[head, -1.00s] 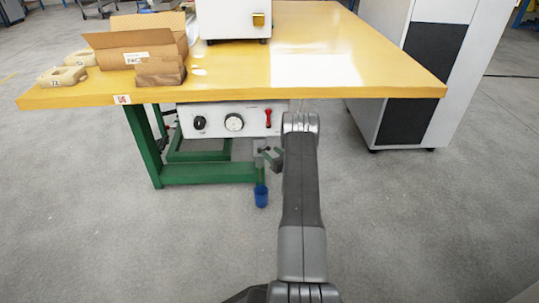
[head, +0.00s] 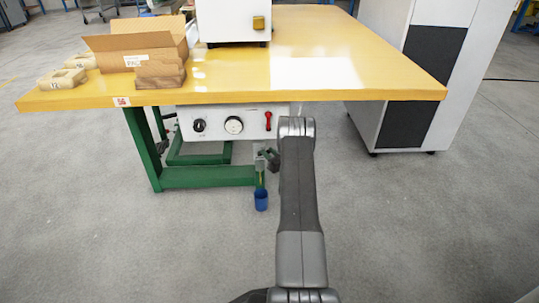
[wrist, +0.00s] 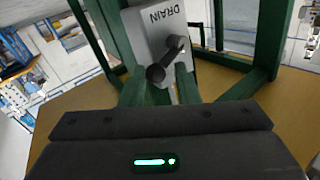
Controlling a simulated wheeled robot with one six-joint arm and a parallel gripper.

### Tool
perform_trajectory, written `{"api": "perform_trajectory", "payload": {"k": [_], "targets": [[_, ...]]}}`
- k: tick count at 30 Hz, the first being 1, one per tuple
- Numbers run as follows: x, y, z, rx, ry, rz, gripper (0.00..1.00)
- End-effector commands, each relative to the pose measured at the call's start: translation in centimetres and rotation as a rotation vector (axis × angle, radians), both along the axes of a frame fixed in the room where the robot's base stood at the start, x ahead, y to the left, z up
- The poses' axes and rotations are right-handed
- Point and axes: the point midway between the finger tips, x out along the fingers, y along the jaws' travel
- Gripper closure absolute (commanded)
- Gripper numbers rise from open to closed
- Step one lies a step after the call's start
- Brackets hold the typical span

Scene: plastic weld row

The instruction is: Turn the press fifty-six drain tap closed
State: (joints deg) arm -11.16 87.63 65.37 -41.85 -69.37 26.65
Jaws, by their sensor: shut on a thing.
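The drain tap handle (wrist: 157,73) is a dark lever with a rounded end, on a grey plate marked DRAIN (wrist: 150,25) in the wrist view. It slants from its pivot at upper right down to lower left. My gripper (wrist: 160,88) is shut on the handle, its two dark green-grey fingers either side of the rounded end. In the head view my gripper (head: 268,158) is at the tap plate (head: 259,149), below the table's front edge. The tap itself is too small to make out there, partly hidden by my gripper.
A blue cup (head: 261,200) is below the tap plate. A white control panel (head: 215,123) with a dial, knob and red lever hangs under the yellow table (head: 330,65). Green legs (head: 143,150) stand left. An open cardboard box (head: 135,55) is on top.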

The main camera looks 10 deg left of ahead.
Motion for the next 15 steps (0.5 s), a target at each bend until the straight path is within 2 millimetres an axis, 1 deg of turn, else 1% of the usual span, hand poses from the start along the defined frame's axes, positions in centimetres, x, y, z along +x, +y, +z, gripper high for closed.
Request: {"api": "perform_trajectory", "payload": {"k": [1, 7, 14, 15], "targets": [[-0.2, 0.05, -0.29, -0.017, 0.004, 0.001, 0.94], [-0.33, 0.27, 0.06, -0.121, -0.023, 0.002, 0.94], [-0.43, 0.27, -0.16, -0.131, -0.024, 0.002, 0.94], [-0.44, 0.27, -0.19, -0.132, -0.023, 0.002, 0.7]]}}
